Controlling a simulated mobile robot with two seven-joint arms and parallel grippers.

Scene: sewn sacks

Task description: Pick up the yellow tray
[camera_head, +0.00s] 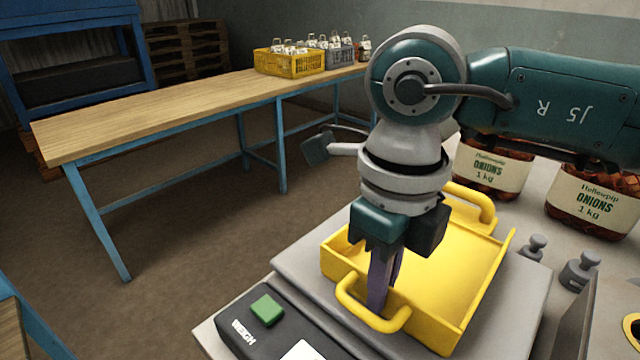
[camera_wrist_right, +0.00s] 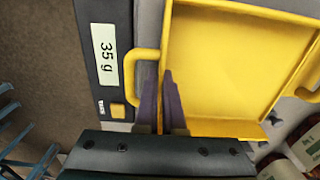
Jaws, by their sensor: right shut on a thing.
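The yellow tray (camera_head: 455,282) is a shallow scoop-like tray with raised walls and a looped handle at each of two opposite sides. It sits on the plate of a weighing scale (camera_head: 300,262). My right gripper (camera_head: 380,305) points down at the tray's near side, beside the near handle. In the right wrist view its purple fingers (camera_wrist_right: 160,88) are on either side of the tray's wall (camera_wrist_right: 164,45), shut on it. The tray (camera_wrist_right: 220,65) is empty where it shows. My left gripper is in neither view.
The scale's display (camera_wrist_right: 105,54) reads 35 g. Grey weights (camera_head: 580,272) and onion sacks (camera_head: 490,168) stand right of and behind the tray. A wooden bench (camera_head: 190,105) across the floor holds a yellow crate (camera_head: 290,65) and a grey crate (camera_head: 340,58) of bottles.

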